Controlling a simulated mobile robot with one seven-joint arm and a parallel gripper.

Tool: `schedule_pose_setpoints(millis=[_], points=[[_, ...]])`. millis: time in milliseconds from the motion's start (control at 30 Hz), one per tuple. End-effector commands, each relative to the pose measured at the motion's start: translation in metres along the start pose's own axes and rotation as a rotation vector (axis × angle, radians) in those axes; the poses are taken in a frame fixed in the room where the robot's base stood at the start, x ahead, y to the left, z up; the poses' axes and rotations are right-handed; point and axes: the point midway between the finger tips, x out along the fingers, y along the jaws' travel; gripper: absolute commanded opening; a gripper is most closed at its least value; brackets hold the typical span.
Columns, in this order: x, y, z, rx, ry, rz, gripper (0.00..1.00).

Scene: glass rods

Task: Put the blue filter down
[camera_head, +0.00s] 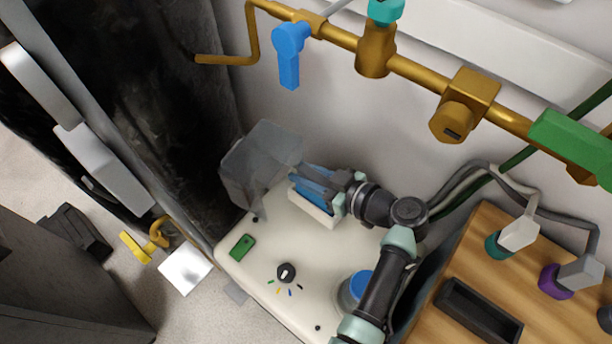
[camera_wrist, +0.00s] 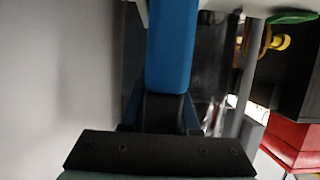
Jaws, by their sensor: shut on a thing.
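The blue filter (camera_head: 309,174) is between the fingers of my gripper (camera_head: 316,186) in the head view, above the back of a white machine top (camera_head: 262,271). In the wrist view the filter is a smooth blue block (camera_wrist: 172,45) at the ends of my dark gripper (camera_wrist: 163,103). My gripper is shut on it. A white raised part (camera_head: 315,211) sits right below the filter; I cannot tell whether they touch. My fingers hide part of the filter.
A clear grey cover (camera_head: 260,165) stands open just left of my gripper. The machine has a green button (camera_head: 243,247) and a black knob (camera_head: 286,272). A blue-topped round jar (camera_head: 359,285) is beside my arm. Brass pipes (camera_head: 410,70) run along the wall above.

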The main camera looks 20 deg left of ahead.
Motion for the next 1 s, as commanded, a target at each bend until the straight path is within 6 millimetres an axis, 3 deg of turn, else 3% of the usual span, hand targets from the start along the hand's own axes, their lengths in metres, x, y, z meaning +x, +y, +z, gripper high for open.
schedule_pose_setpoints(millis=[100, 433, 467, 600, 1000], points=[[0.0033, 0.0006, 0.0096, 0.000, 0.001, 0.002, 0.00], [0.0044, 0.0005, 0.0123, -0.002, 0.001, 0.002, 0.00], [0.0039, 0.0005, 0.0111, -0.002, 0.001, 0.001, 0.35], [0.0038, 0.0004, 0.0108, -0.001, 0.001, 0.001, 0.59], [-0.0035, 0.0010, 0.0096, -0.001, 0.001, 0.004, 0.59]])
